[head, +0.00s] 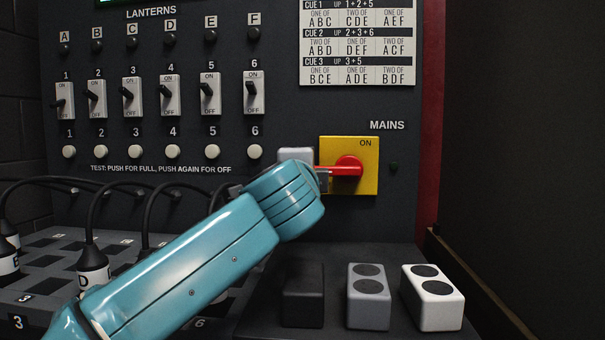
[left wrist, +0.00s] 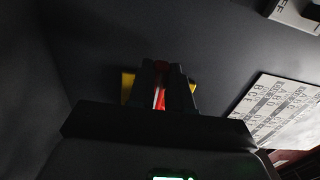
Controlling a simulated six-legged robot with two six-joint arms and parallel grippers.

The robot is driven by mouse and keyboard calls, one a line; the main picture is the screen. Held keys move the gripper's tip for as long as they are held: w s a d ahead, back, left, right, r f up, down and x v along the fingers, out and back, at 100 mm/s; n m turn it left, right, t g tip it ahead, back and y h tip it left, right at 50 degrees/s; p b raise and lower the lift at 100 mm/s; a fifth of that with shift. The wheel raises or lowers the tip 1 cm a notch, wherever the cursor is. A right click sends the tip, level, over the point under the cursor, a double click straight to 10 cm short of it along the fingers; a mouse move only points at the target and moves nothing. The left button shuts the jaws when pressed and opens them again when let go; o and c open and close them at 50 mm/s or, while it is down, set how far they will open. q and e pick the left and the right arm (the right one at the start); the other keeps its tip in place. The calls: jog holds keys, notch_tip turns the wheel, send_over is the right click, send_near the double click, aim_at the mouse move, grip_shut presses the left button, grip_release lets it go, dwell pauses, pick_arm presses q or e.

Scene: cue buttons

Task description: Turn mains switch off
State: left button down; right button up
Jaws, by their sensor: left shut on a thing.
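The mains switch is a yellow square plate (head: 369,183) with a red rotary handle (head: 347,168) at its centre, below the word MAINS on the dark panel. "ON" is printed at the plate's top right. The handle lies about level, its arm pointing left. My left gripper (head: 323,180) is at the plate's left edge, shut on the red handle; my teal arm hides part of the grip. In the left wrist view the red handle (left wrist: 160,98) shows between the dark fingers, with yellow plate on both sides. My right gripper is in neither view.
Lantern switches (head: 168,95) and round test buttons (head: 172,151) line the panel to the left. A cue card (head: 357,75) is above. Black, grey and white blocks (head: 433,300) stand on the ledge below. Cables and plugs (head: 93,262) are at lower left.

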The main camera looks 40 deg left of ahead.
pick_arm(q)
jog(key=c, duration=1)
grip_release()
jog(key=shift+c, duration=0.2)
jog(key=v, duration=1.6)
jog(key=shift+s+d+b, duration=0.15)
jog(key=shift+b, duration=0.25)
jog(key=shift+f, duration=0.1)
